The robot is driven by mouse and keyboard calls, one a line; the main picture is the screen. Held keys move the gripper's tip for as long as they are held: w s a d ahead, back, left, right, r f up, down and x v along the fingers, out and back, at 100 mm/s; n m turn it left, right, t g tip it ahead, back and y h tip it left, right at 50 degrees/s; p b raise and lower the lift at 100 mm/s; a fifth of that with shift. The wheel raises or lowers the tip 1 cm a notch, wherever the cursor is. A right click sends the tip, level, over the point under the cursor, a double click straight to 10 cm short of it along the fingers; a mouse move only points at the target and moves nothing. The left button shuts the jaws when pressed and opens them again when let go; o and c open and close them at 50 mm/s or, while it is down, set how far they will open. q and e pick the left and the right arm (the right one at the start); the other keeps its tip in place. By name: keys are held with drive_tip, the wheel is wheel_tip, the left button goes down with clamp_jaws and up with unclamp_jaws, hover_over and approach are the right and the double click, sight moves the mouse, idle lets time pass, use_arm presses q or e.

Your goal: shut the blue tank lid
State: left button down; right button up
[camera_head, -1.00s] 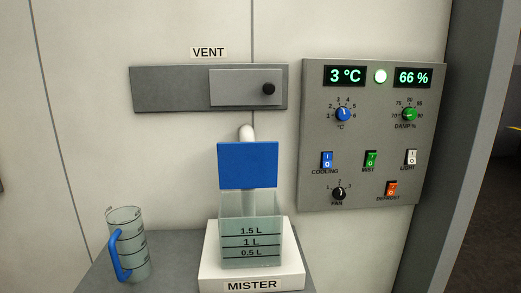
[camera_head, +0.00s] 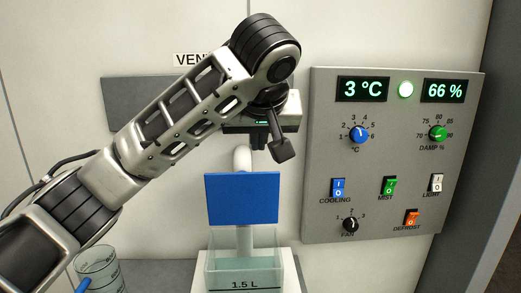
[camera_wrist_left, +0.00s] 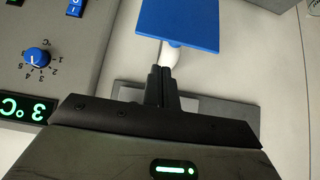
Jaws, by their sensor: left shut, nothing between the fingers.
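The blue tank lid (camera_head: 242,198) stands upright, open, at the back of the clear tank (camera_head: 245,272) in the head view. A pale curved pipe (camera_head: 243,158) rises behind it. My left gripper (camera_head: 281,148) is shut and empty, above the lid and slightly to its right, in front of the wall. In the left wrist view the shut fingertips (camera_wrist_left: 162,72) point toward the lid (camera_wrist_left: 180,22), apart from it as far as I can tell. My right gripper is not in view.
A grey control panel (camera_head: 392,215) with knobs and switches is on the wall to the right. The vent plate (camera_head: 130,90) is partly hidden behind my left arm. A clear jug (camera_head: 100,268) with a blue handle stands at lower left.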

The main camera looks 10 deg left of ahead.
use_arm(q)
wheel_tip(320, 180, down, 2)
drive_tip(key=w, duration=0.1)
hover_over(243, 195)
drive_tip(key=d, duration=0.3)
drive_tip(key=shift+w+a+f+p, duration=0.1)
drive_tip(key=shift+w+f+p, duration=0.15)
drive_tip(key=shift+f, duration=1.05)
drive_tip(key=shift+w+f+p, duration=0.2)
drive_tip(key=shift+f, duration=1.1)
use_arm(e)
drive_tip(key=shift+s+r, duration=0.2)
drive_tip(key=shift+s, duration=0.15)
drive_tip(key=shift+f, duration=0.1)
